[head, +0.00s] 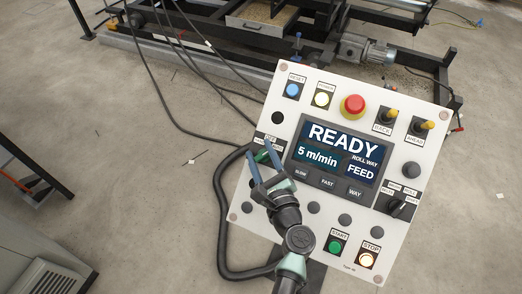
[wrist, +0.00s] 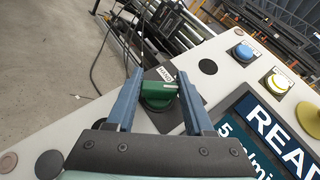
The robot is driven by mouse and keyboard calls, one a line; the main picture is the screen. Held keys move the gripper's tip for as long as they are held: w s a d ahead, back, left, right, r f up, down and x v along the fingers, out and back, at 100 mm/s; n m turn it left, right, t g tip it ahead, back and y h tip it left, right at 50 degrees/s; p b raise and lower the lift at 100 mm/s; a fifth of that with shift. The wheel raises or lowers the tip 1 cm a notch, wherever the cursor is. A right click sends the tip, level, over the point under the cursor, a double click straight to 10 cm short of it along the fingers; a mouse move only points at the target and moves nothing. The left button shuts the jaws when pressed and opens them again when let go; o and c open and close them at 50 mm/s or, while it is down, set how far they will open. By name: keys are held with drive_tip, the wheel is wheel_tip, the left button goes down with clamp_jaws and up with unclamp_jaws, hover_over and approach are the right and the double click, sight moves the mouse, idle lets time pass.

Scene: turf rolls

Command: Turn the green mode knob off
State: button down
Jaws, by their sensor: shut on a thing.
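The green mode knob (head: 263,157) sits at the left edge of the white control panel (head: 300,94), left of its screen. In the wrist view the green knob (wrist: 157,94) is in the middle, on a dark plate with a small white label above it. My gripper (head: 261,153) reaches up from below, with its two blue fingers on either side of the knob. In the wrist view my gripper (wrist: 160,74) is shut on the knob. The label words by the knob are partly hidden or too small to read surely, so its setting is unclear.
The screen (head: 335,155) reads READY, 5 m/min and FEED. A red mushroom button (head: 353,106), yellow toggles (head: 388,114), a black selector (head: 399,207) and green START (head: 335,246) and STOP (head: 368,259) buttons share the panel. A black cable (head: 221,215) loops at its left.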

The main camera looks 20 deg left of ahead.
drive_tip(key=n+g+y+p, duration=0.1)
drive_tip(key=n+g+p, duration=0.1)
drive_tip(key=n+g, duration=0.2)
drive_tip(key=shift+r+n, duration=0.15)
drive_tip(key=shift+n, duration=0.15)
drive_tip(key=shift+n+g+p, duration=0.5)
drive_tip(key=shift+n+g, duration=1.2)
drive_tip(key=shift+g, duration=0.3)
drive_tip(key=shift+f, duration=0.2)
drive_tip(key=shift+c, duration=1.4)
unclamp_jaws()
drive_tip(key=shift+s+d+r, duration=0.1)
drive_tip(key=v, duration=1.2)
drive_tip(key=shift+s+d, duration=0.15)
drive_tip(key=shift+d, duration=0.15)
drive_tip(key=shift+r, duration=0.15)
